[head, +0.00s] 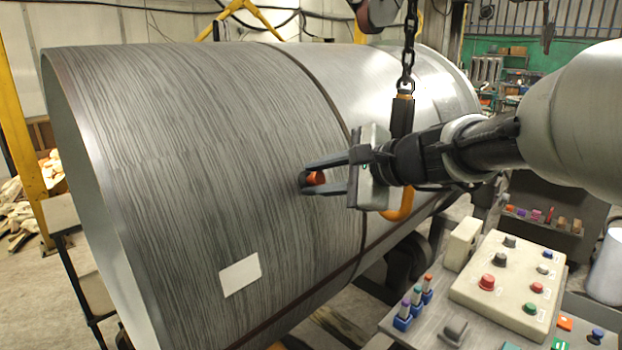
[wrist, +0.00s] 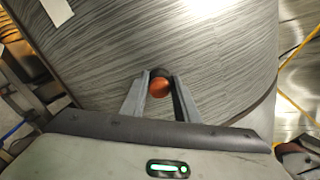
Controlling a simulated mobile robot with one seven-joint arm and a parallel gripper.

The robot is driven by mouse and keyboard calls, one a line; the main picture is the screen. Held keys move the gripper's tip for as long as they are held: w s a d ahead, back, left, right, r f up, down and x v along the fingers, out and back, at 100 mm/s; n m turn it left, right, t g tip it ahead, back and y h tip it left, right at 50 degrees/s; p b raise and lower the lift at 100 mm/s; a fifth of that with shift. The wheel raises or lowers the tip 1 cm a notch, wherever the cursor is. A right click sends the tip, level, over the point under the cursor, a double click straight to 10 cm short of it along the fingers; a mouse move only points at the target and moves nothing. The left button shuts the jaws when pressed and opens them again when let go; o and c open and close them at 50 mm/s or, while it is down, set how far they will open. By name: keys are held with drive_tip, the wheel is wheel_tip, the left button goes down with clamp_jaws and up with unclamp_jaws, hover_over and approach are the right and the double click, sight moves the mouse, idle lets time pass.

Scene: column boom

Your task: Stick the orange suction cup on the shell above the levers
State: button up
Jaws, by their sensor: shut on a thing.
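The orange suction cup (head: 316,178) is between the fingertips of my gripper (head: 318,178) in the head view, with its dark rim facing the shell. It also shows in the wrist view (wrist: 160,87), held between the two fingers of my gripper (wrist: 159,84). The large grey metal shell (head: 200,150) lies on its side, and the cup is at or very near its curved side; I cannot tell if it touches. The levers (head: 414,300) are small, with coloured tips, on the panel at the lower right. The cup is up and to the left of them.
A control box (head: 507,285) with several buttons stands at the lower right. A chain with a hook (head: 402,110) hangs close behind my gripper. A pale rectangular label (head: 240,275) is on the shell's lower side. A dark band (head: 325,100) runs around the shell.

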drive_tip(key=shift+w+a+f, duration=0.1)
drive_tip(key=shift+w, duration=0.05)
idle(0.3)
drive_tip(key=o, duration=1.1)
drive_tip(key=v, duration=1.7)
